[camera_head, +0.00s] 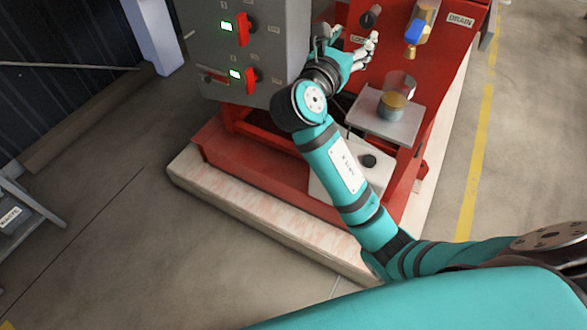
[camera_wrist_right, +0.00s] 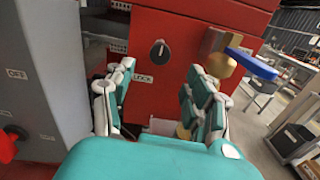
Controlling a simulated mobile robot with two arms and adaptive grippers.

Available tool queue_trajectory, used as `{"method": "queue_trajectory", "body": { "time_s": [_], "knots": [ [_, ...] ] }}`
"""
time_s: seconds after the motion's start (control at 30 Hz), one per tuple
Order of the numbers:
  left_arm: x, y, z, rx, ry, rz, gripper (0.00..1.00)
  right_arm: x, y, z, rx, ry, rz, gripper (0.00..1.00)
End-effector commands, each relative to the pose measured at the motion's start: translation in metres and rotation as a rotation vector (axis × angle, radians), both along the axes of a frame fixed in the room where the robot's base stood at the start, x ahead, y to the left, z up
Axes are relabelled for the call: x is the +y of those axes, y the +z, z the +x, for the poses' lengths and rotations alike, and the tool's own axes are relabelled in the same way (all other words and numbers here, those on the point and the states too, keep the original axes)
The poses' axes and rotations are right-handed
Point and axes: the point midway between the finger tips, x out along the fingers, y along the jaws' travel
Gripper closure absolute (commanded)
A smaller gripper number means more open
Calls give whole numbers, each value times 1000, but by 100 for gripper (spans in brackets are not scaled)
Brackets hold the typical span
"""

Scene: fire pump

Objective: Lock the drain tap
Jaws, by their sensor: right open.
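The drain tap is a brass valve with a blue handle (camera_head: 415,32) on the red panel, beside the DRAIN label (camera_head: 460,19). In the right wrist view its brass body (camera_wrist_right: 217,60) and blue handle (camera_wrist_right: 252,64) are right of centre, beyond my right finger. A dark round knob (camera_head: 371,16) sits left of the tap, and it also shows in the wrist view (camera_wrist_right: 160,50) with a small label (camera_wrist_right: 142,78) below it. My right gripper (camera_head: 354,47) is open and empty in front of the red panel, below the knob, apart from knob and tap. My left gripper is out of view.
A grey control box (camera_head: 270,60) with red switches (camera_head: 243,29) stands left of my right gripper. A clear jar (camera_head: 397,98) stands on a small grey shelf (camera_head: 380,122) below it. Open floor (camera_head: 110,230) lies left of the pump base.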

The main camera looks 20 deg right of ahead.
Motion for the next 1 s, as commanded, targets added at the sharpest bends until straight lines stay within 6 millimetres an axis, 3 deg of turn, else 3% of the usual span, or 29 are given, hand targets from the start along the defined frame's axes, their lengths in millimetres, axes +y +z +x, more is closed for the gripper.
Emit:
{"method": "queue_trajectory", "body": {
  "time_s": [0.43,0.7,1.0],
  "knots": [
    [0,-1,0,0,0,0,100,69,-1,-57,1,3,4,45],
    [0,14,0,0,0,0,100,81,-41,-19,15,97,74,45],
    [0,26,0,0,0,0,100,95,-94,6,34,179,191,45]
  ]
}}
